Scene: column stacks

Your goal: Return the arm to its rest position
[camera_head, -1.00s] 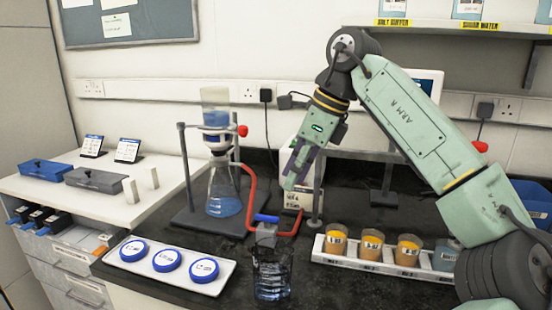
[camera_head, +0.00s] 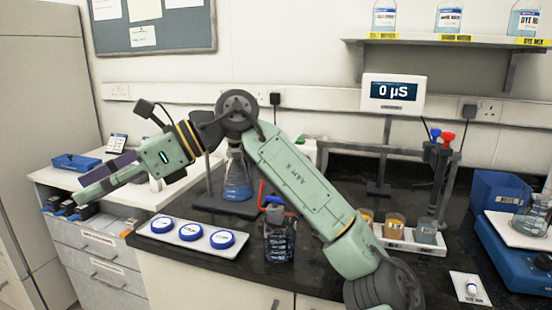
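My arm (camera_head: 295,178) reaches up from the lower right, bends at a high elbow and extends to the left. My gripper (camera_head: 105,177) points left and slightly down, in the air in front of the white side counter. Its two fingers look apart, with nothing between them. The fingers hide part of the counter top. The upper arm hides part of the glassware stand on the black bench.
A meter (camera_head: 392,94) reads 0 µS. A blue device (camera_head: 515,255) is at right. Bottles (camera_head: 449,18) stand on the shelf.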

